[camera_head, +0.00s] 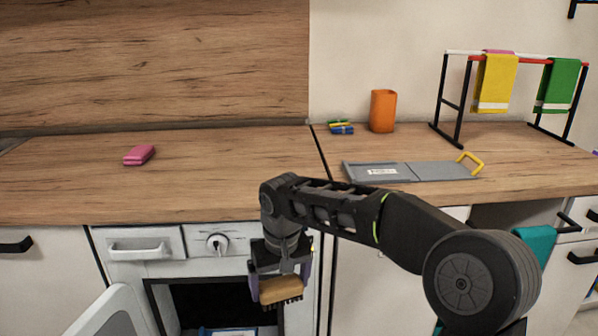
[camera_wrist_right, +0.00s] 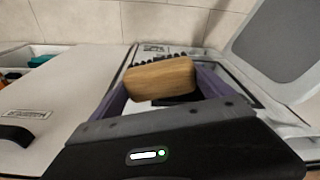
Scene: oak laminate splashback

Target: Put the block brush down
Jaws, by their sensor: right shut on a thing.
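The block brush (camera_head: 281,289) has a wooden back and dark bristles. My right gripper (camera_head: 281,279) is shut on it and holds it in front of the open appliance below the counter, bristles down in the head view. In the right wrist view the brush's wooden back (camera_wrist_right: 160,78) sits between the two purple fingers of the right gripper (camera_wrist_right: 158,85), with dark bristles behind it. Whether the brush touches anything beneath it cannot be told. My left gripper is not in view.
The appliance's dark opening (camera_head: 215,300) has its door (camera_head: 108,315) swung out left. On the wooden counter (camera_head: 220,175) are a pink sponge (camera_head: 139,155), an orange cup (camera_head: 383,111), a grey tray (camera_head: 415,171) and a towel rack (camera_head: 465,90). The counter's middle left is clear.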

